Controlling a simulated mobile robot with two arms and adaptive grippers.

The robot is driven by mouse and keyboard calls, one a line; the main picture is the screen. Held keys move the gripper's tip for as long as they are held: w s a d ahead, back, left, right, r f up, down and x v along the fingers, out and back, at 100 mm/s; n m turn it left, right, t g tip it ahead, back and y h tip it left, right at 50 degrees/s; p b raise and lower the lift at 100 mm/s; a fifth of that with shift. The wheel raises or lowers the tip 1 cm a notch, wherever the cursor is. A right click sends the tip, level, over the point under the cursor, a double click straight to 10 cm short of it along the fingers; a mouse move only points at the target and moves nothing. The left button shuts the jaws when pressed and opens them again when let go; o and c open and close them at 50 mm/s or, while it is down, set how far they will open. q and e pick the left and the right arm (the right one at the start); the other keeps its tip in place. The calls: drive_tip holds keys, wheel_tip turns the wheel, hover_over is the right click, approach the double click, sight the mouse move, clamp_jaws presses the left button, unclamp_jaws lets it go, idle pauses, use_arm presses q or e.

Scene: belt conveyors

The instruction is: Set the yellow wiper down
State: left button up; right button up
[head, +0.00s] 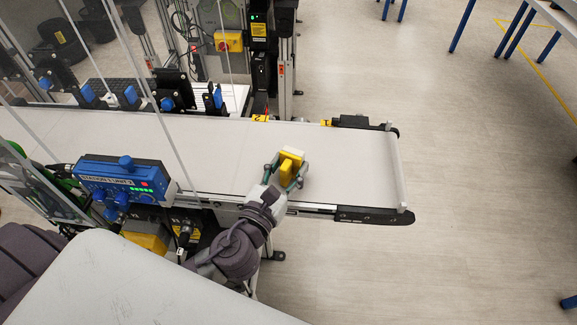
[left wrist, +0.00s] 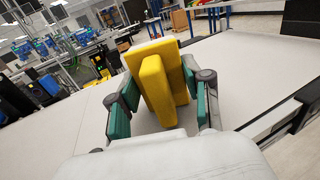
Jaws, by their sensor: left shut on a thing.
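The yellow wiper (head: 290,166) is a small block-like piece with a pale top edge, over the white conveyor belt (head: 240,160) near its right end. My left gripper (head: 286,175) reaches in from the near side and is shut on the wiper. In the left wrist view the wiper (left wrist: 158,82) stands between the green finger pads of the gripper (left wrist: 160,105), with the belt behind and below it. I cannot tell whether the wiper touches the belt. My right gripper is not in view.
A blue control box (head: 125,180) stands at the belt's near edge, left of my arm. Blue and black sensor mounts (head: 170,95) line the far edge. The belt's right end (head: 395,165) is clear, with open floor beyond.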

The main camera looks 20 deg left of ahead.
use_arm(q)
drive_tip(key=o, duration=1.1)
drive_tip(key=shift+s, duration=0.1)
